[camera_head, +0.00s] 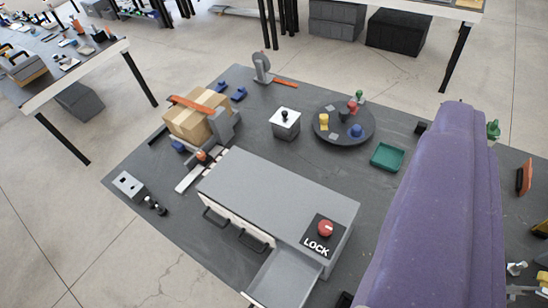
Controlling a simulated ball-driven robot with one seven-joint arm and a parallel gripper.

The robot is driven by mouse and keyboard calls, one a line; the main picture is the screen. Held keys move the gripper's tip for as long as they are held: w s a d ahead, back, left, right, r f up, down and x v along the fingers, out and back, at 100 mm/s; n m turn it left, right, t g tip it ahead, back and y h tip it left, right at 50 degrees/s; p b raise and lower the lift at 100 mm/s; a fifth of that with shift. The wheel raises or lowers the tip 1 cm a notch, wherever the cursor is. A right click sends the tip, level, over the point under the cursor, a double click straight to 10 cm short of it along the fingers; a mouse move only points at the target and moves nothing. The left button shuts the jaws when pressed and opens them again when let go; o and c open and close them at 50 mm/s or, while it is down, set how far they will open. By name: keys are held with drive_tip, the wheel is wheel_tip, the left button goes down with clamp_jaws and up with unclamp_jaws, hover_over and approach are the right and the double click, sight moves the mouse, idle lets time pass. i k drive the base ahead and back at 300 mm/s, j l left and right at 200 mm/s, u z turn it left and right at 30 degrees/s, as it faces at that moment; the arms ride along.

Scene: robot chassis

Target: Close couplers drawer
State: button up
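A grey drawer cabinet (275,192) stands on the dark table at the lower middle. Two closed fronts with dark handles show on its near-left side. At its near-right end one drawer (287,277) is pulled out toward the bottom edge; it is grey inside, and the part I see looks empty. Its front is cut off by the bottom of the picture. No couplers label is readable. A red knob (325,229) on a black LOCK plate sits on the cabinet top above the open drawer. A large purple part of my arm fills the right side. My gripper's fingers do not show.
Behind the cabinet are a cardboard box (194,117) with an orange strap, a white block (285,122) with a black knob, a round dark turntable (330,137) with small parts and a green tray (387,157). A small switch box (128,185) sits at left.

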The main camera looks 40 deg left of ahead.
sight(255, 303)
drive_tip(key=k+u, duration=0.2)
drive_tip(key=k, duration=0.4)
drive_tip(key=k+j+u, duration=0.25)
drive_tip(key=k, duration=0.4)
drive_tip(key=u, duration=0.1)
drive_tip(key=i+l, duration=0.05)
